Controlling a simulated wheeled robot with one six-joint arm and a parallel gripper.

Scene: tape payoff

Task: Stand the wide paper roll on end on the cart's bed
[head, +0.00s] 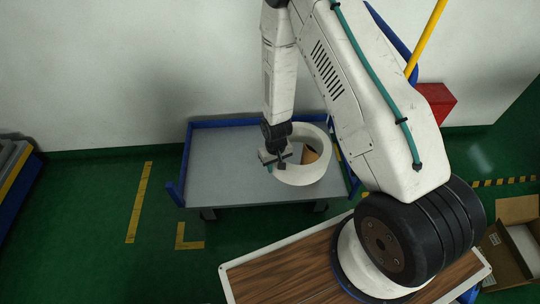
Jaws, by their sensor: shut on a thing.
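The wide paper roll (312,176) is a thick white ring over the right half of the cart's bed (222,165), its open hole facing up. A brown patch shows inside the hole. My gripper (277,159) is shut on the left side of the roll's wall, its dark wrist above it. The roll looks upright on end, on or just above the bed; I cannot tell whether it touches. The bed is flat and grey, with blue rails at its edges. My arm hides part of the cart's right end.
The left half of the bed is clear. A wood-topped surface with a white edge (283,272) lies in front. A red box (435,103) stands by the wall behind my arm, and an open cardboard box (521,248) sits at lower right.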

